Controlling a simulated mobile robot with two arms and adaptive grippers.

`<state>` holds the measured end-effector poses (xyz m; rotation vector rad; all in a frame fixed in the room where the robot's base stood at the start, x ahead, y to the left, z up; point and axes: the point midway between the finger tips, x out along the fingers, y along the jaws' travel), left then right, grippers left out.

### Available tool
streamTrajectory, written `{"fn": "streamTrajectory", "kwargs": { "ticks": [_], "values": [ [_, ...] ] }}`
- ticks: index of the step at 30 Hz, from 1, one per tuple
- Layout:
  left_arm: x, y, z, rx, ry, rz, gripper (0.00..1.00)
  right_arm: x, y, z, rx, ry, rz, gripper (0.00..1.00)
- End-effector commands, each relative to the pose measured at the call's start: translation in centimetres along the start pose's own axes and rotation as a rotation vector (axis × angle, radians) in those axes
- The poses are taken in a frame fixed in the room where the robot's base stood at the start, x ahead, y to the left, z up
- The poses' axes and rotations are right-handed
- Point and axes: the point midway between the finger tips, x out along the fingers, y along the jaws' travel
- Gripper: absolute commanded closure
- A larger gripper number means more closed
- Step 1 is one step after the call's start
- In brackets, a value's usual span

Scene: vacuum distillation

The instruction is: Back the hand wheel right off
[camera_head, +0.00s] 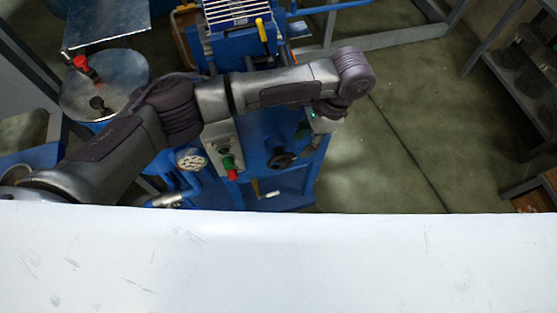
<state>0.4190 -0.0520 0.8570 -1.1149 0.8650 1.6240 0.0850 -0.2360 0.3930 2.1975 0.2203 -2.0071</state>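A small dark hand wheel (282,159) sits on the front of the blue machine (262,128), right of a grey control box. My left arm reaches in from the left across the machine and bends down at the wrist. My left gripper (306,148) hangs below the wrist, close to the right side of the hand wheel. It is small and dark here, so I cannot tell whether its fingers touch the wheel or how far apart they are. My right gripper is not in view.
The control box (221,147) carries red and green parts, with a round gauge (191,159) to its left. A round metal-topped vessel (125,75) with a red-handled valve (83,64) stands at upper left. The floor (400,150) right of the machine is clear, with shelving (520,85) beyond.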

Motion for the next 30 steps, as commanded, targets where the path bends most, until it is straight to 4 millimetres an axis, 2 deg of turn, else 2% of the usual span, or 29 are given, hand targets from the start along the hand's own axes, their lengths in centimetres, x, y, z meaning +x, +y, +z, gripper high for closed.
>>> {"fn": "streamTrajectory", "kwargs": {
  "ticks": [3,8,21,25,30],
  "values": [
    [-0.5,-1.5,0.8,-0.022,-0.048,-0.028,0.60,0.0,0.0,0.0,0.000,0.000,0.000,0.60],
    [0.7,-1.8,1.0,-0.025,-0.058,-0.028,0.60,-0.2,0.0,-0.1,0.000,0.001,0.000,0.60],
    [9.5,-2.0,1.5,-0.026,-0.056,-0.028,0.60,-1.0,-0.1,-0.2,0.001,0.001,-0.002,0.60],
    [11.5,-2.0,1.6,-0.025,-0.056,-0.029,0.60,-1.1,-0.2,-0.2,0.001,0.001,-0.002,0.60],
    [12.9,-2.1,1.6,-0.025,-0.054,-0.030,0.60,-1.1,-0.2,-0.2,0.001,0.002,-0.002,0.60]
  ]
}}
